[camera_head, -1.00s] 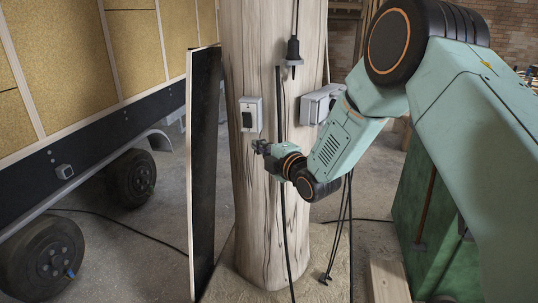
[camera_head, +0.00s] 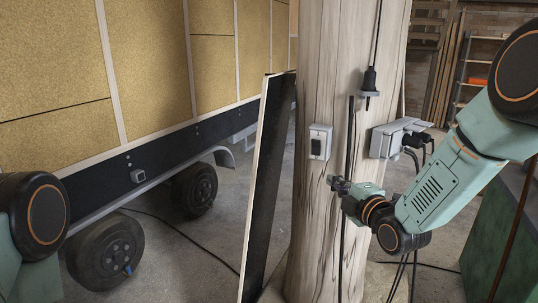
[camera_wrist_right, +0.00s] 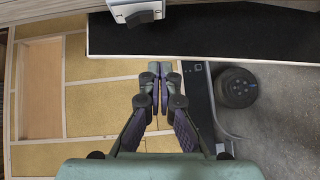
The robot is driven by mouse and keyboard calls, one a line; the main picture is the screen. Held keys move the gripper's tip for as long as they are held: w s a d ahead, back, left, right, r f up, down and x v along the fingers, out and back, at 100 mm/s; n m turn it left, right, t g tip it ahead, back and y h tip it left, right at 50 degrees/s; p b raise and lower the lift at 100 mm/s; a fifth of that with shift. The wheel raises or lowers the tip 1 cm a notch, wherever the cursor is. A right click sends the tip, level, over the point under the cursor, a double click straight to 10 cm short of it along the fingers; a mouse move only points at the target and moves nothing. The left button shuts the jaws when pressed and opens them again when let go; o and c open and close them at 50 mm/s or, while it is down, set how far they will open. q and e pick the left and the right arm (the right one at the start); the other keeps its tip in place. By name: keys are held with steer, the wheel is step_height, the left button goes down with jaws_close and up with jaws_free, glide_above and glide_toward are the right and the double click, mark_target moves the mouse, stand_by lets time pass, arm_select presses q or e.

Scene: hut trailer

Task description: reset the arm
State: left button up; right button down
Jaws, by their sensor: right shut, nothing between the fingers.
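My right arm comes in from the right in the head view, and its gripper (camera_head: 336,183) is in front of the wooden post (camera_head: 312,235), below the small switch box (camera_head: 320,142). The right wrist view shows this gripper (camera_wrist_right: 160,72) with its fingers together and nothing between them. Part of my left arm shows at the lower left edge of the head view; its gripper is out of the frame.
A black plug (camera_head: 370,82) hangs on a cable by the post. A grey socket box (camera_head: 392,138) with cables is on its right side. A dark board (camera_head: 266,170) leans left of the post. The trailer (camera_head: 150,70) with wheels (camera_head: 104,250) fills the left.

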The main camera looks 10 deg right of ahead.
steer(key=s+a+f+m+g+h+b, duration=0.15)
steer(key=s+f+m+g, duration=0.25)
steer(key=s+f+m, duration=0.7)
steer(key=s+f+m+g+h+b, duration=0.15)
steer(key=s+f+m+g, duration=0.45)
steer(key=f, duration=0.9)
arm_select(q)
step_height(320, 180, down, 11)
steer(key=b, duration=0.8)
steer(key=shift+r, duration=0.15)
arm_select(e)
steer(key=s+f+m+g, duration=0.1)
steer(key=s+f, duration=0.4)
steer(key=s, duration=0.5)
steer(key=s+f+g, duration=0.3)
steer(key=s+f, duration=0.3)
steer(key=s, duration=0.3)
steer(key=s+f+m+g, duration=0.1)
steer(key=s+f+g, duration=0.1)
steer(key=s+f, duration=0.4)
steer(key=s, duration=0.4)
steer(key=shift+s+a+f+m+g, duration=0.15)
steer(key=shift+s+a+m+g, duration=0.15)
steer(key=shift+s+a+g, duration=0.1)
arm_select(q)
steer(key=shift+c, duration=0.2)
arm_select(e)
steer(key=shift+w, duration=0.1)
